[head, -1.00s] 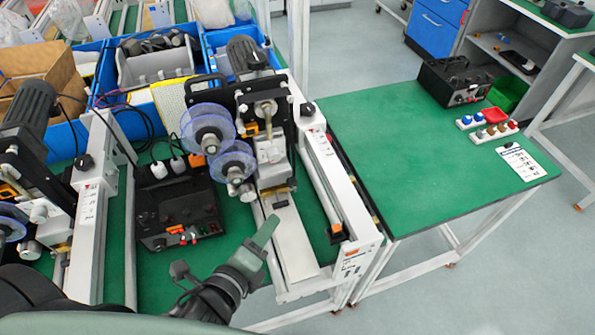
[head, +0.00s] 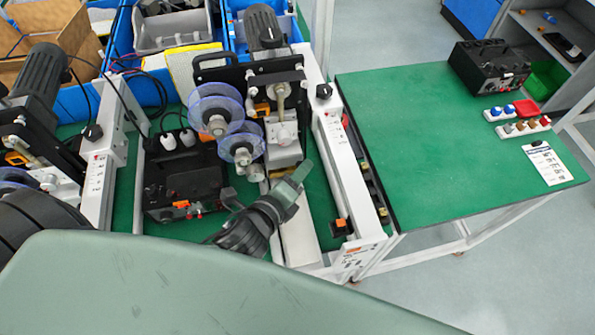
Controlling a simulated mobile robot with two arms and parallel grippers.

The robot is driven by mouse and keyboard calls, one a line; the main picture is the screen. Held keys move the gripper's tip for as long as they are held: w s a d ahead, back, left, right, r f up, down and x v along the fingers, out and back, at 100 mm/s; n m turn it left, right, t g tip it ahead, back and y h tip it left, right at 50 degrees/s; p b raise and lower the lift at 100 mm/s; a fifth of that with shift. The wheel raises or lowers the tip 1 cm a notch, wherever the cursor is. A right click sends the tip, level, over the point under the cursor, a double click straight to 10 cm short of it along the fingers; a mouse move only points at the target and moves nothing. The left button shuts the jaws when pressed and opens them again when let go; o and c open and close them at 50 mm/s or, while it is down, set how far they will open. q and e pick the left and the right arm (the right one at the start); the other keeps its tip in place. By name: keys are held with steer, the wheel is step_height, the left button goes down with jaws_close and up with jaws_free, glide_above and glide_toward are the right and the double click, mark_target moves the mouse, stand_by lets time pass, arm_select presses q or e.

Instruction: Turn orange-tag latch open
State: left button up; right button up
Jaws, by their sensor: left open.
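A coder machine with clear blue-purple reels (head: 215,110) stands on the green bench in the middle of the head view. A small orange tag (head: 262,108) sits on its upper part, beside a brass-coloured metal post (head: 281,95); I cannot tell the latch's exact shape or position. My left gripper (head: 300,172) is open, just below and in front of the machine's silver head block (head: 284,152), over the pale plate. It appears empty and lies below the orange tag; contact with the block cannot be told. My right gripper is not in view.
A black control box (head: 183,185) stands left of my left gripper. A white rail (head: 345,165) with an orange block (head: 341,223) runs on the right. A second coder is at far left. The green table (head: 430,150) at right is mostly clear, with a black box (head: 488,68) at back.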

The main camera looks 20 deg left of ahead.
arm_select(q)
steer(key=shift+s, duration=0.1)
steer(key=c, duration=0.9)
jaws_close()
steer(key=shift+f+b, duration=0.2)
steer(key=shift+b, duration=0.4)
steer(key=n+t+b, duration=0.1)
steer(key=b, duration=0.2)
steer(key=n+t+h+b, duration=0.1)
steer(key=b, duration=0.2)
steer(key=f+n+t+h+b, duration=0.1)
steer(key=b, duration=0.3)
steer(key=shift+s+a+n+t, duration=0.1)
steer(key=shift+a+n+t, duration=0.05)
steer(key=shift+n+t, duration=0.2)
steer(key=shift+t+b, duration=0.25)
steer(key=shift+b, duration=0.2)
steer(key=shift+r+n, duration=0.1)
steer(key=shift+n, duration=0.15)
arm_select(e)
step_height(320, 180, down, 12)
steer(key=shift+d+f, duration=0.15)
